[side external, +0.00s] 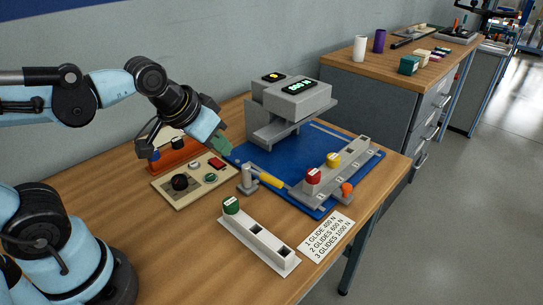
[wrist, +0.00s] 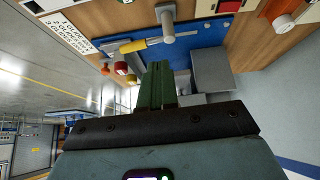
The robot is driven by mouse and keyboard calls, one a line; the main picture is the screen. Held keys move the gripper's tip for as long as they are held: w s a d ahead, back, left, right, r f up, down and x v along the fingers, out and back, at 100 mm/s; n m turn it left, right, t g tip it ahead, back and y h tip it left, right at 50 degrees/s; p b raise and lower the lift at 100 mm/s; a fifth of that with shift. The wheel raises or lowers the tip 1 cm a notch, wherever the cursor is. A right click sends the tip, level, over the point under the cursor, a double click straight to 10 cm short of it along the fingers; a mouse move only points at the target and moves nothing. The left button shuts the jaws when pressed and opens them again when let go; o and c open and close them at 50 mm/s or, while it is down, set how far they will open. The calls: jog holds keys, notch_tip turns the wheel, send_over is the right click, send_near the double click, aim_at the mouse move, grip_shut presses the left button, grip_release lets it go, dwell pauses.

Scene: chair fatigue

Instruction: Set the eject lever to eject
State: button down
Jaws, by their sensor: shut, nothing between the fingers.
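A lever with a yellow grip (side external: 271,181) sits on a grey round post (side external: 247,182) at the front left edge of the blue plate; I take it as the eject lever, but can read no label on it. It also shows in the wrist view as a yellow grip (wrist: 133,46) beside the grey post (wrist: 168,26). My gripper (side external: 223,147) has green fingers and is above the far left of the plate, behind and above the lever, apart from it. In the wrist view the fingers (wrist: 158,68) are together and empty.
A control panel (side external: 163,192) with a black knob and buttons lies left of the lever. A grey machine (side external: 288,105) stands behind. A grey rail (side external: 352,163) with red and yellow caps lies right. A white block (side external: 258,243) with a green cap and a printed card (side external: 326,236) are in front.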

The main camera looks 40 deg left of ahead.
aim_at(265, 176)
jog(key=w+d+g, duration=0.1)
jog(key=w+d, duration=0.1)
jog(key=w, duration=0.3)
jog(key=w+d+r+n+g, duration=0.1)
jog(key=w+d, duration=0.2)
jog(key=w, duration=0.3)
jog(key=shift+d+r+g+y, duration=0.25)
jog(key=shift+d+g+y, duration=0.05)
jog(key=x, duration=1)
jog(key=shift+s+d+f, duration=0.15)
jog(key=shift+s+f, duration=0.05)
jog(key=shift+s, duration=0.8)
jog(key=shift+s+d+f, duration=0.1)
jog(key=shift+s+f, duration=0.1)
jog(key=shift+s, duration=0.8)
jog(key=shift+s, duration=0.1)
